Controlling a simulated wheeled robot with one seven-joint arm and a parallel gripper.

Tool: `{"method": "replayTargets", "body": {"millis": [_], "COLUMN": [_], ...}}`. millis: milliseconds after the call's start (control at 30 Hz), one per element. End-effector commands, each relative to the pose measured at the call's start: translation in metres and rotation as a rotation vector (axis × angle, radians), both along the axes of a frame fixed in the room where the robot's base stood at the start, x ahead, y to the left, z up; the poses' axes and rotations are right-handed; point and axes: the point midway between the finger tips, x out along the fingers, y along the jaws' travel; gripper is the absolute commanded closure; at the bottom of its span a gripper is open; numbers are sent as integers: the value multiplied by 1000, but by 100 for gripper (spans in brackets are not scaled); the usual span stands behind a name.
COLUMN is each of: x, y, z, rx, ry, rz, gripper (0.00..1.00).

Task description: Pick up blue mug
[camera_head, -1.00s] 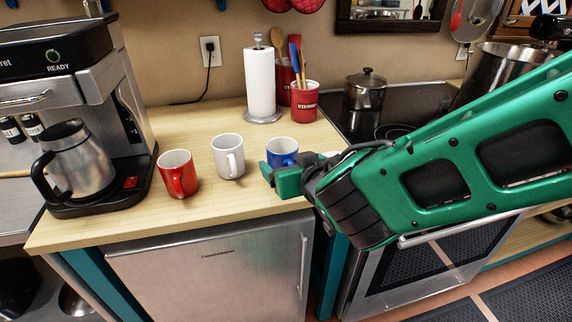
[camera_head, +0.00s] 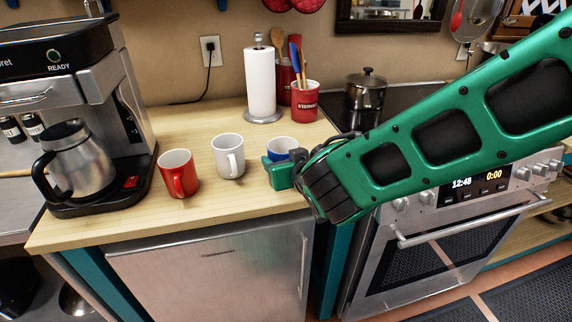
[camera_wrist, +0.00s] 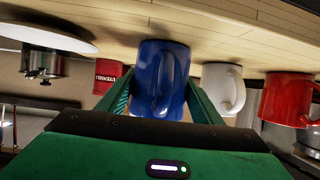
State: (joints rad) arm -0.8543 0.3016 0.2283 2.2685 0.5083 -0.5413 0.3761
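The blue mug (camera_head: 283,144) stands upright on the wooden counter, right of the white mug; my gripper hides its lower front in the head view. My gripper (camera_head: 282,172) is at the mug's near side, low over the counter. In the wrist view, which is upside down, the blue mug (camera_wrist: 160,75) sits between the two green fingers of my gripper (camera_wrist: 162,100), its handle facing the camera. The fingers are spread on either side of the mug. Whether they touch it is not clear.
A white mug (camera_head: 228,155) and a red mug (camera_head: 178,174) stand to the left, beside the coffee machine (camera_head: 75,110). Behind are a paper towel roll (camera_head: 261,85) and a red utensil crock (camera_head: 305,101). The stove with a pot (camera_head: 366,92) is to the right.

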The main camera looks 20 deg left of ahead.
Motion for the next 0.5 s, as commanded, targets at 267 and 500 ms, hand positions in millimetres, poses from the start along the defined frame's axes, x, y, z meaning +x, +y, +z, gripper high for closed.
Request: {"method": "replayTargets", "body": {"millis": [267,500], "x": [1,1], "y": [-1,-1], "z": [1,5], "rx": [1,1], "ry": [0,-2], "rz": [-1,-2], "gripper": [73,73]}}
